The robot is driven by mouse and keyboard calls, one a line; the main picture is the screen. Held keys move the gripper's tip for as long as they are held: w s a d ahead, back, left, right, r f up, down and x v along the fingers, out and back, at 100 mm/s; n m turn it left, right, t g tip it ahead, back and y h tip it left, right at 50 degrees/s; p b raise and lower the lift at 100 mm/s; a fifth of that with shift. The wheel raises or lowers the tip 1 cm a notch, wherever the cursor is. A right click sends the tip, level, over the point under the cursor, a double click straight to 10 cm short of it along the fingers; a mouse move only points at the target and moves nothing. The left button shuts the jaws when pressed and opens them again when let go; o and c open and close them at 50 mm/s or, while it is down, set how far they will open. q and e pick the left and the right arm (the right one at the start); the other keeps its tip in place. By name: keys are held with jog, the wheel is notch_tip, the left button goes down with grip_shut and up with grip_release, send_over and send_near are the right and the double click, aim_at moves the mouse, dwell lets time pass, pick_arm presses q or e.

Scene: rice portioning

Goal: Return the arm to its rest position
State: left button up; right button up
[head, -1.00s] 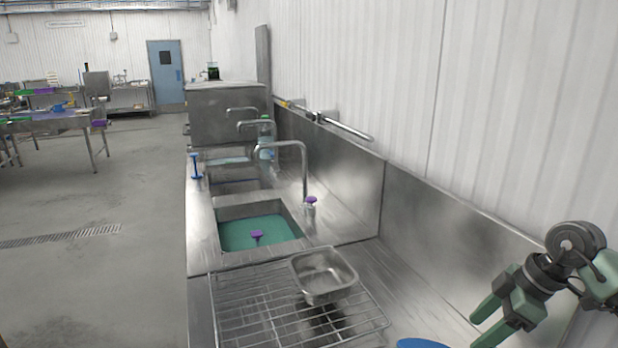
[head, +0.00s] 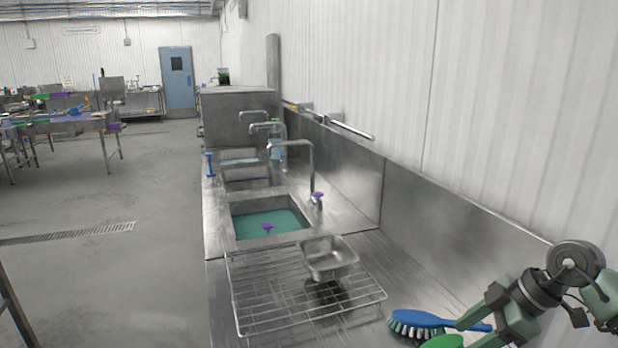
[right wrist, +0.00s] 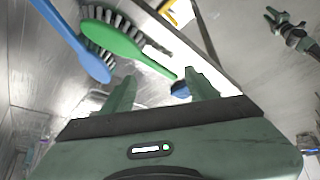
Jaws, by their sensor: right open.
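My right gripper (head: 468,328) is at the lower right of the head view, above the steel counter. In the right wrist view its two fingers (right wrist: 160,90) stand apart with nothing between them. A blue brush (head: 420,320) and a green brush (head: 444,342) lie below and beside it on the counter. The blue brush (right wrist: 75,40) and green brush (right wrist: 125,42) also show beyond the fingers in the wrist view. A small dark green gripper, seemingly my left one (right wrist: 280,22), shows at the top right there. Its jaws are too small to read.
A steel pan (head: 330,262) stands on a wire rack (head: 262,300) on the counter. Behind are a sink with green water (head: 265,222) and a tap (head: 312,165). A steel splashback (head: 440,215) runs along the right wall. Open floor (head: 110,270) lies to the left.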

jog(key=a+r+n+t+y, duration=0.1)
jog(key=a+r+t+y, duration=0.4)
jog(key=a, duration=0.5)
jog(key=a+r+n+t+y, duration=0.2)
jog(key=a+r+y, duration=0.3)
jog(key=a, duration=0.5)
jog(key=w+d+f+m+t+h, duration=0.2)
jog(key=d+m+t+h, duration=0.5)
jog(key=m+t+h, duration=0.35)
jog(key=s+d+f+m+g+h, duration=0.3)
jog(key=d+f+m, duration=0.1)
jog(key=f, duration=0.4)
jog(key=s+d+f+m+g+h, duration=0.3)
jog(key=f+h, duration=0.1)
jog(key=f, duration=0.3)
jog(key=s+a+f+n+g+y, duration=0.1)
jog(key=s+a+f+g, duration=0.1)
jog(key=s+f+g, duration=0.65)
jog(key=s+a+f+n+g+y, duration=0.15)
jog(key=s+f, duration=0.45)
jog(key=s, duration=0.8)
notch_tip(320, 180, down, 27)
jog(key=s+g, duration=0.2)
jog(key=s+d+f, duration=0.3)
jog(key=s+f, duration=1.1)
jog(key=s, duration=0.1)
jog(key=shift+f+g+h, duration=0.35)
jog(key=shift+f+h, duration=0.05)
